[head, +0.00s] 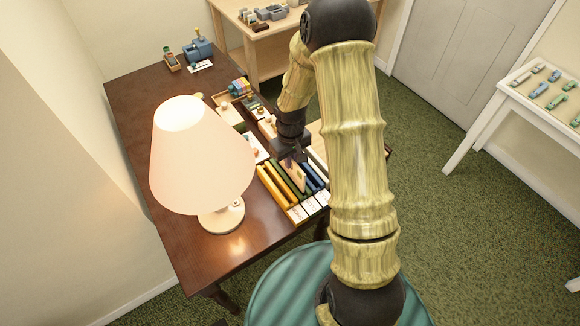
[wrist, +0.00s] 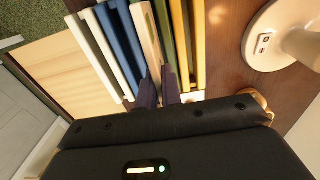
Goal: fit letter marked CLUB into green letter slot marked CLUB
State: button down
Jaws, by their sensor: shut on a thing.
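My gripper (head: 293,155) is shut on a thin cream letter (head: 295,172), held edge-up over the rack of coloured letter slots. In the wrist view the fingers (wrist: 159,92) are close together at the near end of the letter (wrist: 147,42). The green slot (wrist: 167,32) runs just right of the letter there, roughly parallel to it. I cannot tell whether the letter's lower edge is inside a slot. Blue slots (wrist: 124,40) lie left of it and yellow slots (wrist: 184,40) lie right. The CLUB markings are not readable.
A lamp (head: 203,155) stands on the dark table (head: 190,250) left of the rack. White label cards (head: 310,206) line the rack's front. Trays and small items (head: 238,90) crowd the table behind. Bare tabletop shows at the front left.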

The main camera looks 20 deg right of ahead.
aim_at(290, 176)
jog(key=shift+a+f, duration=0.1)
jog(key=shift+f, duration=1.75)
jog(key=shift+f, duration=0.1)
jog(key=shift+w+f, duration=0.1)
jog(key=shift+f, duration=0.05)
jog(key=c, duration=1.6)
grip_release()
notch_tip(290, 176, up, 12)
jog(key=shift+r, duration=0.25)
